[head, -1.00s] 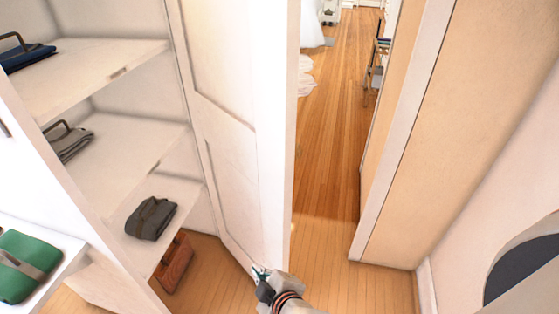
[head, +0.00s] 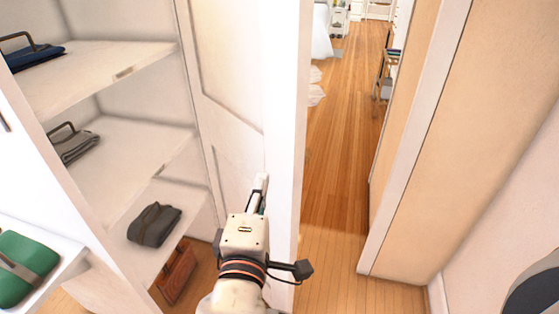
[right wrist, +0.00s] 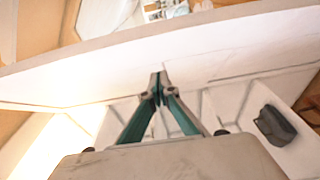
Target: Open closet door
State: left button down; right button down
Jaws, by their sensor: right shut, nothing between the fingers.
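The white panelled closet door (head: 228,75) stands open beside the shelves in the head view, its near vertical edge (head: 286,130) facing me. My right gripper (head: 261,188) is in front of the door's lower part, on its shelf-facing side. In the right wrist view its fingers (right wrist: 159,80) are closed together with nothing between them, and the tips are close to the white door (right wrist: 110,68). I cannot tell whether they touch it. No door handle is clear to see. My left gripper is not in view.
White closet shelves (head: 95,85) on the left hold folded items, a grey bag (head: 154,224) and a green bag (head: 22,267). A brown case (head: 176,272) stands on the floor below. Right of the door, a clear wooden passage (head: 340,170) runs past a wall end (head: 410,150).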

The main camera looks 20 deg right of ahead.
jog(key=w+d+b, duration=0.1)
jog(key=w, duration=0.1)
jog(key=w+d, duration=0.2)
jog(key=w+d+b, duration=0.1)
jog(key=w+d, duration=0.1)
jog(key=shift+w+d+f+b, duration=0.15)
jog(key=shift+w+f+b, duration=0.05)
jog(key=shift+w+b, duration=0.15)
jog(key=shift+w+d+r, duration=0.1)
jog(key=shift+d, duration=0.4)
